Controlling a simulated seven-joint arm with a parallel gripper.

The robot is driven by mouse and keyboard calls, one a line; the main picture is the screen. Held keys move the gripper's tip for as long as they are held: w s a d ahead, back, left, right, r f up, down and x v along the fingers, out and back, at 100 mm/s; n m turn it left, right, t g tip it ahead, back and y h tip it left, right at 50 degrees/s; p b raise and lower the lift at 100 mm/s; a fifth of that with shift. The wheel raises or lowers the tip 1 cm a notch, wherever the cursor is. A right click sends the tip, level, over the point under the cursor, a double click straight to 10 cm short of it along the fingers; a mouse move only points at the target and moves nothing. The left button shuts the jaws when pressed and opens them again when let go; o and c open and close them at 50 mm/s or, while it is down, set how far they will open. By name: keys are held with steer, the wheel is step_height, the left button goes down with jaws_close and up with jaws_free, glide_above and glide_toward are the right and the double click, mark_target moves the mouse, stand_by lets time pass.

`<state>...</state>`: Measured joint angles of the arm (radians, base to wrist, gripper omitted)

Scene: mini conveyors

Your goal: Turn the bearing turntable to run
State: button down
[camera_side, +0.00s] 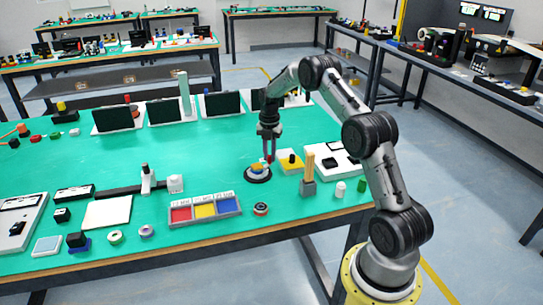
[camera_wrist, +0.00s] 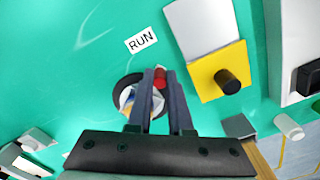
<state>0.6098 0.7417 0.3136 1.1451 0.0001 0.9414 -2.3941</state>
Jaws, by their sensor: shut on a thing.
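The bearing turntable (camera_side: 257,178) is a round black base with a lighter top on the green table. It also shows in the wrist view (camera_wrist: 122,90), partly hidden behind my fingers. A red peg (camera_wrist: 160,77) stands at its edge. My gripper (camera_side: 269,152) points down over the turntable, and its two fingers are shut on the red peg, one on each side in the wrist view (camera_wrist: 160,82). A white label reading RUN (camera_wrist: 141,40) lies on the table beyond the turntable, up and left of the peg in the wrist view.
A yellow block with a black knob (camera_wrist: 228,80) sits close right of the turntable. A grey holder with a wooden post (camera_side: 308,185) stands further right. A tray of red, yellow and blue bins (camera_side: 205,220) lies in front left. Open green table lies behind left.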

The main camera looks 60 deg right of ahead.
steer(key=shift+w+r+n, duration=0.1)
steer(key=shift+w+n, duration=0.6)
steer(key=shift+n, duration=0.45)
steer(key=shift+w+r+n, duration=0.1)
steer(key=shift+w+n, duration=0.6)
steer(key=shift+n, duration=0.45)
steer(key=shift+w+a, duration=0.1)
steer(key=shift+f, duration=0.1)
steer(key=c, duration=0.8)
jaws_free()
steer(key=shift+c, duration=0.2)
step_height(320, 180, up, 14)
steer(key=shift+f, duration=0.15)
